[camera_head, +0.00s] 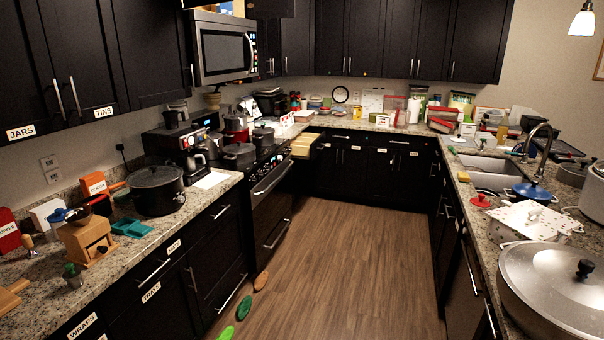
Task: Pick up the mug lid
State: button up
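I cannot tell for sure which thing is the mug lid. A small red lid-like piece with a raised middle (480,202) lies on the right counter, near its inner edge. A larger blue lid with a knob (532,191) is behind it to the right, close to the sink. Small things on the far counter are too small to make out. My gripper is not in view.
A big lidded steel pan (550,285) fills the near right counter, with a white patterned box (528,222) behind it. The left counter holds a black stockpot (156,190) and a wooden grinder (88,240). A drawer (305,146) stands open. The wood floor (340,260) is mostly clear.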

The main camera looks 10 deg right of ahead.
aim_at(458, 138)
jog(key=i+j, duration=0.1)
jog(key=i, duration=0.4)
jog(key=i+j, duration=0.1)
jog(key=i, duration=0.45)
jog(key=i+l+z, duration=0.2)
jog(key=i+z, duration=0.2)
jog(key=i, duration=0.6)
jog(key=i+j+z, duration=0.15)
jog(key=i+z, duration=0.3)
jog(key=i, duration=0.55)
jog(key=i+u, duration=0.1)
jog(key=i, duration=0.95)
jog(key=i+l, duration=0.2)
jog(key=i, duration=0.85)
jog(key=i+l+u, duration=0.1)
jog(key=i+l, duration=0.15)
jog(key=i, duration=0.25)
jog(key=i+l+u, duration=0.1)
jog(key=i+l, duration=0.15)
jog(key=i, duration=0.2)
jog(key=i+l+u, duration=0.1)
jog(key=i+l, duration=0.25)
jog(key=i+l+z, duration=0.15)
jog(key=i+l, duration=0.15)
jog(key=l, duration=0.15)
